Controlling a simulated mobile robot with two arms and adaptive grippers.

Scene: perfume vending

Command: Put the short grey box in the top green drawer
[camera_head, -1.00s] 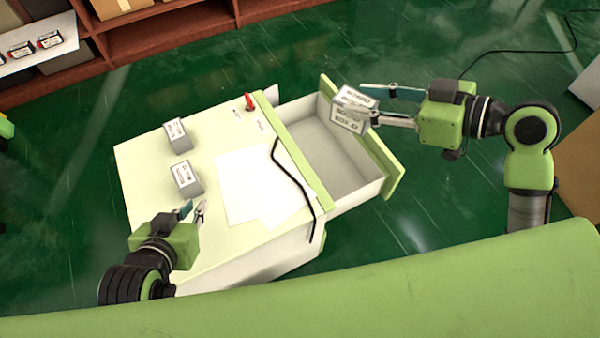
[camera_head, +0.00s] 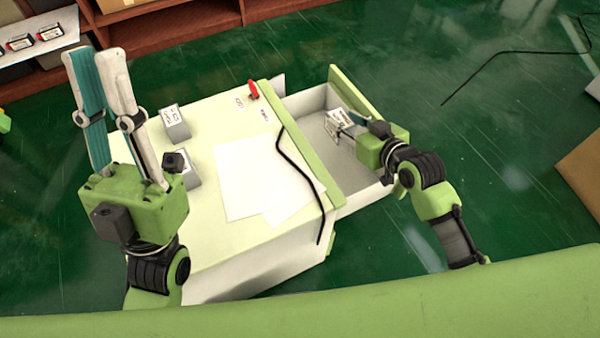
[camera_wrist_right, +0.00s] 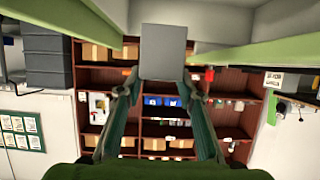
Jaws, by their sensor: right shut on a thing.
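A short grey box (camera_head: 337,122) with a white printed label is held inside the open green-fronted drawer (camera_head: 350,90), over its pale floor. My right gripper (camera_head: 347,128) is shut on the box; whether the box touches the drawer floor I cannot tell. In the right wrist view the plain grey underside or side of the box (camera_wrist_right: 164,50) sits between the fingertips. My left gripper (camera_head: 96,55) is raised close to the head camera, fingers upward and apart, with nothing between them.
Two more grey boxes stand on the pale green cabinet top, one at the back (camera_head: 175,125) and one (camera_head: 191,180) partly hidden by my left gripper. White papers (camera_head: 250,180), a black cable (camera_head: 290,160) and a red item (camera_head: 253,91) lie there too. Shelves (camera_head: 190,35) stand behind.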

